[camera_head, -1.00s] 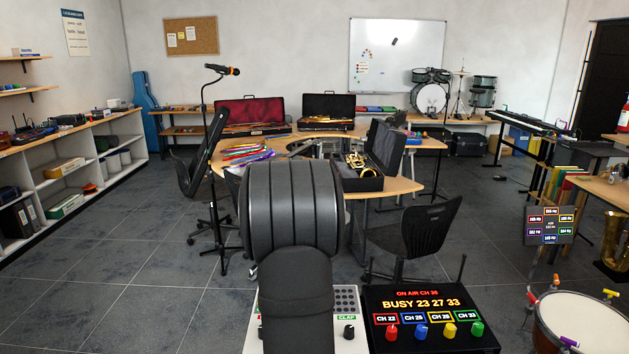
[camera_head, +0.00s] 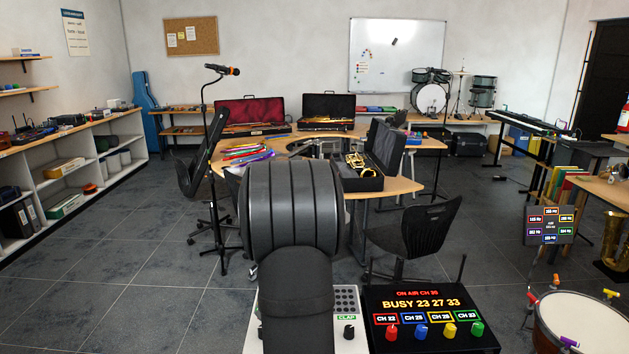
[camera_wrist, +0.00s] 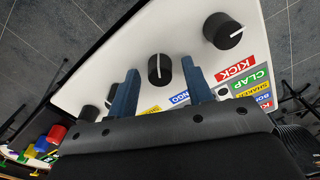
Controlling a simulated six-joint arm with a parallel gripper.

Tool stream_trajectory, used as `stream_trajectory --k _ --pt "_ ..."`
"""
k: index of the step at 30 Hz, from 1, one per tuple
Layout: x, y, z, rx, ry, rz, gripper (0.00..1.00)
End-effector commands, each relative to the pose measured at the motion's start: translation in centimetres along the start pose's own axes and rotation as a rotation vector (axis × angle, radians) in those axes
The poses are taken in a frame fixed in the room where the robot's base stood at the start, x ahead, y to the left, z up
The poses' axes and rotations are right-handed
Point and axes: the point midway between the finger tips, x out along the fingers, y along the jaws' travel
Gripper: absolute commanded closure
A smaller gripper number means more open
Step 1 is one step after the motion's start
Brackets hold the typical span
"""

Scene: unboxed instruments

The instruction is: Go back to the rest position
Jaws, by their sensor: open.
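My gripper (camera_wrist: 162,95) shows in the wrist view with its two blue fingers apart and nothing between them. Beyond the fingers is the white drum-machine panel (camera_wrist: 100,70) with black knobs; one knob (camera_wrist: 160,69) appears between the fingertips, but I cannot tell the distance to it. Coloured labels such as KICK and CLAP lie to the right of the fingers. In the head view my dark arm stands in front of the white panel (camera_head: 346,300) and hides much of it. The gripper itself is hidden there.
A black radio box (camera_head: 430,335) with red, blue, yellow and green knobs stands right of the panel. A drum (camera_head: 585,325) is at the lower right. Behind are a black chair (camera_head: 415,240), a microphone stand (camera_head: 222,180) and a curved table with instrument cases. Floor on the left is clear.

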Motion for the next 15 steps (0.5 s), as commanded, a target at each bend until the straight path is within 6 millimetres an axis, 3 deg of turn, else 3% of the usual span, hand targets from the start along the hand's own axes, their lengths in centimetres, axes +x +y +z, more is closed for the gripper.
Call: stream_trajectory --k 15 --pt "0.00 0.00 0.00 0.119 0.000 0.000 0.54"
